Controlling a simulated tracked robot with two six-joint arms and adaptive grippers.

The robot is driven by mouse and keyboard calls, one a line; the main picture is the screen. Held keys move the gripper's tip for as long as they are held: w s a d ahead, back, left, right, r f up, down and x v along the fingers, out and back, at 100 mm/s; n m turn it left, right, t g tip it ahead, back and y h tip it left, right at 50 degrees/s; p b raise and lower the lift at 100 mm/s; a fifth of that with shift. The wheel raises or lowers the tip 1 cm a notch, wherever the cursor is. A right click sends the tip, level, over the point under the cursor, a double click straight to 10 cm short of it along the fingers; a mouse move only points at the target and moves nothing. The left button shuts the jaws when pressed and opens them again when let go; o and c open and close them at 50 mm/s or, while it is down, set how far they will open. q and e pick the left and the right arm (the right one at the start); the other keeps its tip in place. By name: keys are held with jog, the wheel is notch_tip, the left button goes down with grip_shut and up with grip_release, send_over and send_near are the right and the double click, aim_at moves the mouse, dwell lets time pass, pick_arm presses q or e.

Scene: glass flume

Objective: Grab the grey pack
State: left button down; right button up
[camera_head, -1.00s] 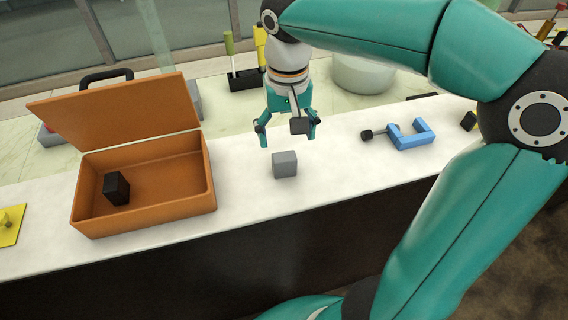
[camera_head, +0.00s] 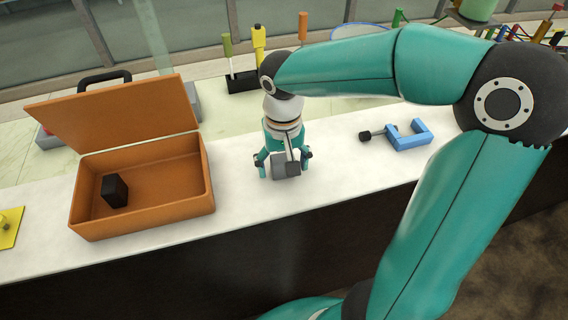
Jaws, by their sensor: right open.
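The grey pack (camera_head: 279,171) is a small grey block on the white counter, right of the orange case. My right gripper (camera_head: 283,167) points down over it, with its open fingers at the left and right of the pack. Part of the pack is hidden behind the gripper. I cannot tell whether the fingers touch it. My left gripper is not in view.
The open orange case (camera_head: 180,203) holds a black block (camera_head: 115,190). A blue clamp (camera_head: 408,136) lies to the right on the counter (camera_head: 330,185). A yellow piece (camera_head: 10,228) is at the far left. The counter's front edge is close to the pack.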

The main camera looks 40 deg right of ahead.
jog(key=c, duration=1.3)
jog(key=shift+r, duration=0.15)
